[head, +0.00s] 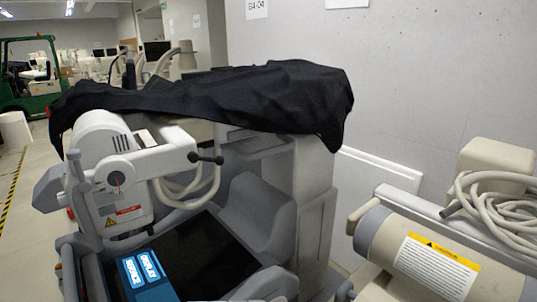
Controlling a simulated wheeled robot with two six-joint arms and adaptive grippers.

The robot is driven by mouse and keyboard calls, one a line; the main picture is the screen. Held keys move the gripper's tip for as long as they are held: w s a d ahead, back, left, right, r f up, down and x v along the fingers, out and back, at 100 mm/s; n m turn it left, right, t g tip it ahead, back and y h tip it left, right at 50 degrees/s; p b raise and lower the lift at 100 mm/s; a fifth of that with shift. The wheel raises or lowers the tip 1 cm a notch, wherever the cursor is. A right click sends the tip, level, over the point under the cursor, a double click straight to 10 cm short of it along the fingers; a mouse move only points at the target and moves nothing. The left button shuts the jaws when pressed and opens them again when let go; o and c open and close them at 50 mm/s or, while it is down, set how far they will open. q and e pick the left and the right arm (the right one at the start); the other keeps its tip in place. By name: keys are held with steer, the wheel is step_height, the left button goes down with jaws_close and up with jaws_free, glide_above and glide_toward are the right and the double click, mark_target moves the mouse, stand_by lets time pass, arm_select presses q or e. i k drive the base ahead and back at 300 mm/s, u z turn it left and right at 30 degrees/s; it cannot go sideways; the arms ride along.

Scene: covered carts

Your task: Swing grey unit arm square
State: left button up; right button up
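The grey unit (315,200) stands against the wall, with a black cloth (250,95) draped over its top. Its white arm and head (115,175) are at the left, with a round dial and an orange warning label on the head. A dark lever handle (207,158) sticks out to the right from the white arm. Pale hoses (190,195) loop below the arm. I cannot tell from this one view whether the arm is square to the unit. Neither of my grippers shows in the head view.
A beige cylinder (440,262) with a yellow caution label and a coiled hose (495,205) fill the lower right, close to the unit. A blue service tag (143,275) lies at the front. A green forklift (30,75) stands far left; floor there is partly open.

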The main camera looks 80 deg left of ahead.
mark_target(296, 96)
steer(key=k, duration=0.45)
steer(key=u, duration=0.75)
